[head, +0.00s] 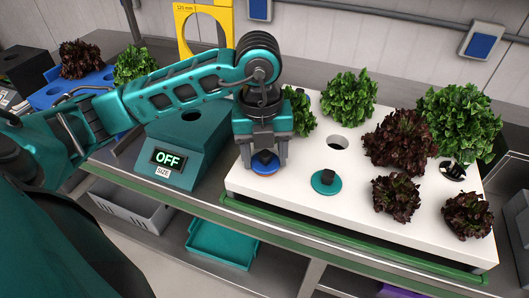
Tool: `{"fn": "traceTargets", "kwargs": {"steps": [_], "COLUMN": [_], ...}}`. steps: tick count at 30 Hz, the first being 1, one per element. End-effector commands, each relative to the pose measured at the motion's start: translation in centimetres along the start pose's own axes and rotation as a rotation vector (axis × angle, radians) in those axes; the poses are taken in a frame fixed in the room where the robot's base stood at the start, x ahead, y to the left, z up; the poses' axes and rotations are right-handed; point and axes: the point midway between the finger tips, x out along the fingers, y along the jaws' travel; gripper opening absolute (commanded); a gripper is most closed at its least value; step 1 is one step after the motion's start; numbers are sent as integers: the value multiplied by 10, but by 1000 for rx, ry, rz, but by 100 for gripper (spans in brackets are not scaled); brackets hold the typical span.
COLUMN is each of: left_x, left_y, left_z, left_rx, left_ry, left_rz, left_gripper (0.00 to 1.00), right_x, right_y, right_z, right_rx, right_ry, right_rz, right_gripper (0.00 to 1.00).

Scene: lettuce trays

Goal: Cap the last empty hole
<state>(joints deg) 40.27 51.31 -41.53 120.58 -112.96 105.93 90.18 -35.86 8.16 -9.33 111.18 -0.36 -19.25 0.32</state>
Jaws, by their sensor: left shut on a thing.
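My left gripper (266,157) points down over the near left part of the white tray (300,205). It is shut on the dark knob of a blue cap (265,169). The cap is at or just above the tray surface; I cannot tell whether it touches, and any hole beneath it is hidden. An open round hole (338,143) shows in the tray, right of the gripper. A teal cap (326,182) with a dark knob lies on the tray at the front middle. My right gripper is not in view.
Green lettuce (349,97) and dark red lettuce (399,138) stand on the tray. A dark opening or cup (452,171) is near its right side. A teal box reading "OFF" (185,145) stands left of the tray. A blue tray (70,92) with lettuce is far left.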

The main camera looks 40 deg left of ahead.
Motion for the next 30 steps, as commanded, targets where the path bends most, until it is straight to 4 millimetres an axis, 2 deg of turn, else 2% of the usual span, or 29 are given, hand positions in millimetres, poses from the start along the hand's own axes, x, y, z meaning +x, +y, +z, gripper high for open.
{"fn": "traceTargets", "kwargs": {"steps": [1, 8, 9, 18, 29, 30], "left_x": [6, 8, 8, 8, 8, 8], "left_y": [1, 1, 1, 2, 4, 4], "left_z": [-2, -3, -3, -2, -2, -2], "left_rx": [1, 1, 1, -1, -3, -3], "left_ry": [8, 11, 12, 12, 11, 11], "left_rz": [5, 7, 7, 12, 21, 21], "left_gripper": [30, 30, 59, 88, 88, 75], "right_x": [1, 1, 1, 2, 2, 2], "right_y": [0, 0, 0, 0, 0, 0], "right_z": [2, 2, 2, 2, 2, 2], "right_rx": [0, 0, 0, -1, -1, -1], "right_ry": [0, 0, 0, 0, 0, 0], "right_rz": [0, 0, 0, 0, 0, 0], "right_gripper": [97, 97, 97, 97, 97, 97]}}
